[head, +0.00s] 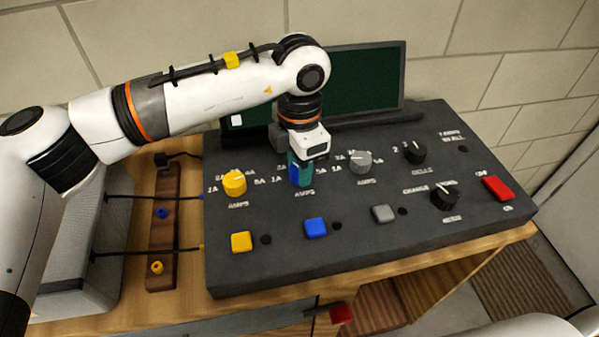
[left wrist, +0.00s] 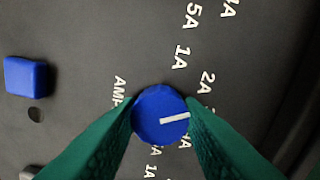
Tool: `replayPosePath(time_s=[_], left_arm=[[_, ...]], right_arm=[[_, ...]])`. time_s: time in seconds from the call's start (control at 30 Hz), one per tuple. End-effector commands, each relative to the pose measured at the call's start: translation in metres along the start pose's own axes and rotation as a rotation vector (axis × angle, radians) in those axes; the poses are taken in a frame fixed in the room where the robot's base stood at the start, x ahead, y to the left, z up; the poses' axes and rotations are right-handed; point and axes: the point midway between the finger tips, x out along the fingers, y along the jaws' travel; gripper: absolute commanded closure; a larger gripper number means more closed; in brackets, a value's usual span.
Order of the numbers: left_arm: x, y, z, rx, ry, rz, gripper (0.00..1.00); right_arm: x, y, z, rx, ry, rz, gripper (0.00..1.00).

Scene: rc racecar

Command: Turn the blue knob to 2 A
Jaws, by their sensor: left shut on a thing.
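The blue knob (left wrist: 152,108) is on the dark control panel (head: 290,260), between a yellow knob and a grey knob. In the head view it is a blue sliver (head: 293,172) beside the green fingers. My left gripper (head: 302,172) points down over it. In the left wrist view its two green fingers (left wrist: 161,116) are shut on the knob's sides. The right finger hides part of the scale. My right gripper is out of view.
The yellow knob (head: 234,183) and grey knob (head: 360,162) stand close on either side. Black knobs (head: 414,152) and a red switch (head: 497,188) are farther right. Yellow, blue (head: 315,228) and grey buttons line the front. A dark screen (head: 365,80) stands behind.

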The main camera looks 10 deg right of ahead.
Motion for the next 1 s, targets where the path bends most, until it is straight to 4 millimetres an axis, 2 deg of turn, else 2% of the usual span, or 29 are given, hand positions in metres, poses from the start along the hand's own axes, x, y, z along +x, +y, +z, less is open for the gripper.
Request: replayPosePath(time_s=[0.03,0.3,0.93,0.97,1.0], left_arm=[[0.002,-0.001,0.000,-0.032,0.002,-0.003,0.89],[0.000,-0.001,0.000,-0.158,0.002,-0.002,0.89],[-0.002,-0.001,0.000,-0.206,0.002,-0.002,0.89],[-0.002,-0.001,0.000,-0.206,0.002,-0.002,0.65],[-0.002,-0.001,0.000,-0.206,0.002,-0.002,0.59]], right_arm=[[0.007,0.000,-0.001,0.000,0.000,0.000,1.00],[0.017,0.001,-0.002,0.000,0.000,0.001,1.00],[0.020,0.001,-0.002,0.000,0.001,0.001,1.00],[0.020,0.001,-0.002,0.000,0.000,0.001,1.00],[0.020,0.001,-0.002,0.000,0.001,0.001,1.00]])
